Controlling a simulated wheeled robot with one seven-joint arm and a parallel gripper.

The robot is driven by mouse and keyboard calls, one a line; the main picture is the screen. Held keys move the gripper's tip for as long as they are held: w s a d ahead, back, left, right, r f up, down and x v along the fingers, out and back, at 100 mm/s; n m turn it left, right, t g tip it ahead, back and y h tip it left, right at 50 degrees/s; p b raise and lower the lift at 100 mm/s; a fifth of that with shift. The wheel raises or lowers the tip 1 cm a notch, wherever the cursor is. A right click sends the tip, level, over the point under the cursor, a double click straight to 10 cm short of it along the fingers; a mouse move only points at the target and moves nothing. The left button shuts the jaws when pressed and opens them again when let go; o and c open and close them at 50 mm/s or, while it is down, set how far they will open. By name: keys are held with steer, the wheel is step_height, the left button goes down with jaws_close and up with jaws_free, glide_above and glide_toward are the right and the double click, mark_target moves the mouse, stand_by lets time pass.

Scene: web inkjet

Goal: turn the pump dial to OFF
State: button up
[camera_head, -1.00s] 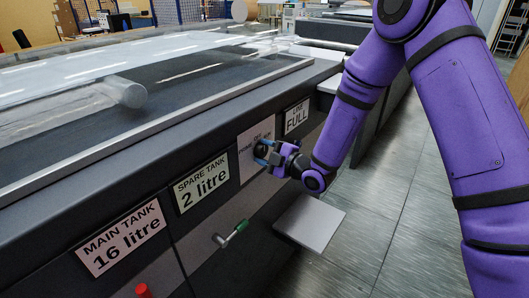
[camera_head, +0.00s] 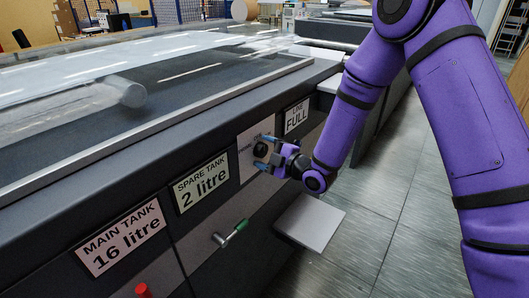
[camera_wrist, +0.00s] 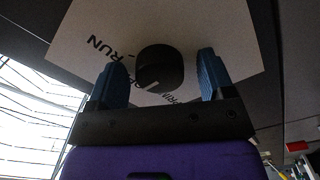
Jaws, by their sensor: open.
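The pump dial (camera_head: 260,149) is a round black knob on a pale label plate (camera_head: 246,158) on the machine's front. In the wrist view the dial (camera_wrist: 160,66) sits between my two blue fingers, with a gap on each side. A short white mark shows on the dial, towards the gripper's palm. The word RUN is printed on the plate to the dial's left in that view; the other lettering is partly hidden, and I cannot read OFF. My gripper (camera_head: 265,152) is open around the dial and seems not to touch it.
Signs read SPARE TANK 2 litre (camera_head: 202,183), MAIN TANK 16 litre (camera_head: 123,236) and FULL (camera_head: 296,117). A green-handled lever (camera_head: 233,233) and a red knob (camera_head: 143,290) stick out below. A grey flat plate (camera_head: 311,222) juts out under my gripper.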

steer(key=v, duration=1)
steer(key=shift+s+d, duration=0.2)
steer(key=shift+d, duration=0.05)
